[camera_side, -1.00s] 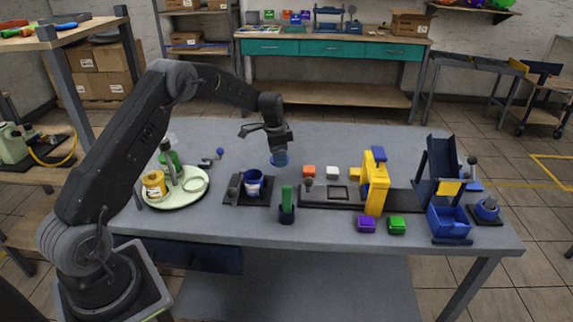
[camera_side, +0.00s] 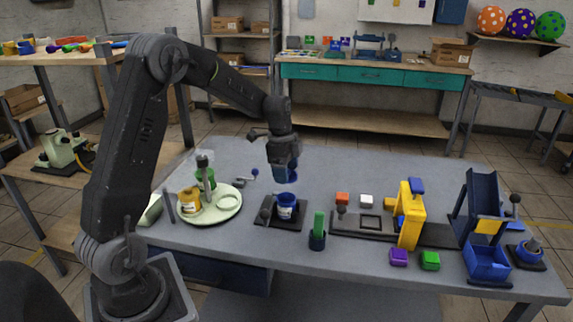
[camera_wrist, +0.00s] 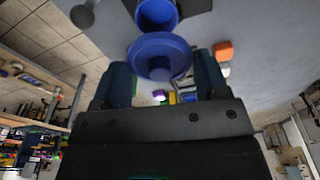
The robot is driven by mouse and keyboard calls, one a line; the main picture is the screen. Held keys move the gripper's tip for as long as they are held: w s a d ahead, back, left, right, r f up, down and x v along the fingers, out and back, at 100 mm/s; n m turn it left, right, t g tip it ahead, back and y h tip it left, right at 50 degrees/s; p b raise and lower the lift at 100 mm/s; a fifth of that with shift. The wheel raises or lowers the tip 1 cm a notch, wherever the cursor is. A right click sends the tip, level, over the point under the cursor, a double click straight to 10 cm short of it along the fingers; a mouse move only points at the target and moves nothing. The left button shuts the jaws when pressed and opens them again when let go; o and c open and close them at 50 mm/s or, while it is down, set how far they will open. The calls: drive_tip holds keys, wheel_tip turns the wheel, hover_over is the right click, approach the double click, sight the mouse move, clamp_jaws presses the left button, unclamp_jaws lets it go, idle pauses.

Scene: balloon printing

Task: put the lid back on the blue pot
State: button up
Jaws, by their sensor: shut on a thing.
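My gripper (camera_side: 284,168) is shut on the blue lid (camera_wrist: 162,52). In the wrist view the lid lies between the two fingertips, a round blue disc with a raised centre. The blue pot (camera_side: 286,207), with a white label, stands upright on a dark square base (camera_side: 268,219). In the side view my gripper is above the pot, with a small gap between them. The pot's open mouth (camera_wrist: 157,12) shows just beyond the lid in the wrist view. The lid is largely hidden by the fingers in the side view.
A pale round tray (camera_side: 212,214) with a yellow pot (camera_side: 189,199) stands left of the blue pot. A dark holder with a green piece (camera_side: 318,226) stands close in front and right. The yellow press (camera_side: 410,215) is further right. The table's back middle is clear.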

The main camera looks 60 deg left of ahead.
drive_tip(key=shift+s+d+f, duration=0.1)
drive_tip(key=shift+d, duration=0.05)
drive_tip(key=shift+f, duration=3.05)
drive_tip(key=shift+f, duration=0.15)
drive_tip(key=o, duration=1)
drive_tip(key=shift+r, duration=3.5)
drive_tip(key=shift+c, duration=0.3)
